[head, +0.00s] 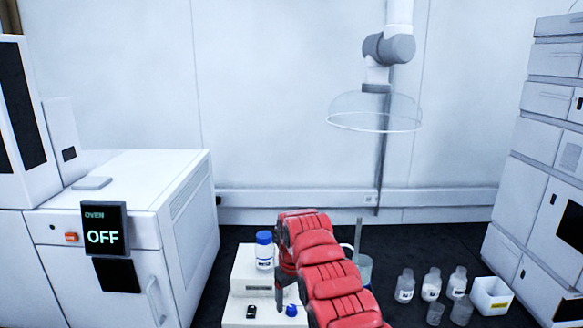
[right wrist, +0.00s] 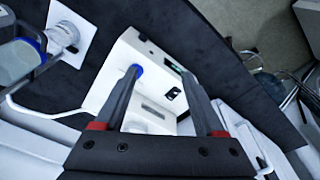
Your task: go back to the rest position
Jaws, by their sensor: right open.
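My right arm, red and segmented, reaches in from the bottom of the head view. Its dark gripper (head: 281,290) points down over a white benchtop device (head: 243,268), largely hidden by the arm. In the right wrist view the two dark fingers (right wrist: 160,82) are apart with nothing held between them. The white device (right wrist: 125,48) lies below them. A small blue cap (head: 291,310) is close by the gripper; it shows beside the left fingertip in the wrist view (right wrist: 138,70). I cannot tell whether they touch. My left gripper is out of view.
A blue-capped bottle (head: 264,252) stands on the device, left of my arm. A vessel (head: 364,268) with a rod stands behind the arm. Several small bottles (head: 432,282) and a white bin (head: 492,296) are at right. An oven (head: 185,215) reading OFF stands left. A clear hood (head: 375,112) hangs above.

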